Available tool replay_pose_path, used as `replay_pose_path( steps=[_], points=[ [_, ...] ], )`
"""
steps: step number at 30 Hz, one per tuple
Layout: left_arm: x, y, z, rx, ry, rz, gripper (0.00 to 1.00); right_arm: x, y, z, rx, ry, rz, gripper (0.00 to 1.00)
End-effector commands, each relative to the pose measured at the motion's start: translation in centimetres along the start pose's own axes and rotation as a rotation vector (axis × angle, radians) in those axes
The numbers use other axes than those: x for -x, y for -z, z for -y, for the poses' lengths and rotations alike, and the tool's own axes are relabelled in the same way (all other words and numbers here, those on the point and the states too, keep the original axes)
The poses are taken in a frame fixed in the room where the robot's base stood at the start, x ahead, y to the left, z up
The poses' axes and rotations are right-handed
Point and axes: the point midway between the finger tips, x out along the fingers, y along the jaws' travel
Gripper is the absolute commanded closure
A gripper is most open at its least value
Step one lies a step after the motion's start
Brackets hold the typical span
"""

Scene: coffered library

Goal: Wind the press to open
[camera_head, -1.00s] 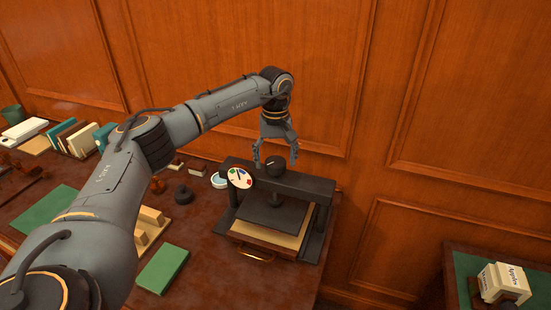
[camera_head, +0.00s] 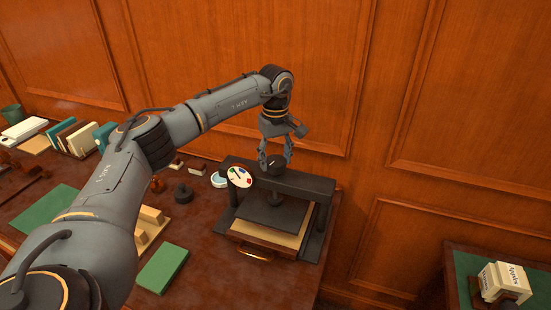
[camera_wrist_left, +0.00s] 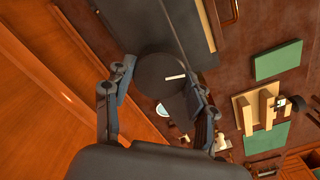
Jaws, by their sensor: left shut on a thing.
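The press (camera_head: 310,187) is a black frame on the desk, with a dark flat plate (camera_head: 268,214) under its crossbar. A round black knob (camera_head: 275,169) stands on top of the crossbar. In the left wrist view the knob (camera_wrist_left: 158,76) carries a short white mark. A white dial (camera_head: 240,177) with coloured patches and a needle faces out at the crossbar's left end. My left gripper (camera_head: 275,160) points down from above and is shut on the knob, a finger on either side. My right gripper is not in view.
A light board or drawer with a brass handle (camera_head: 257,254) sits under the plate. A panelled wall stands close behind.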

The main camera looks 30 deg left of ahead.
Motion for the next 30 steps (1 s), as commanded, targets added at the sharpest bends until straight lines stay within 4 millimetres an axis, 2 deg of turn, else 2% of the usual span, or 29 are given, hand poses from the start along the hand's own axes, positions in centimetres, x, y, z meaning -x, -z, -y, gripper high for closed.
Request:
replay_pose_path(
  steps=[30],
  points=[
    [-0.03,0.01,0.04,0.965,0.001,-0.002,0.76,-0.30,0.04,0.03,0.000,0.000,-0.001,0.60]
  ],
)
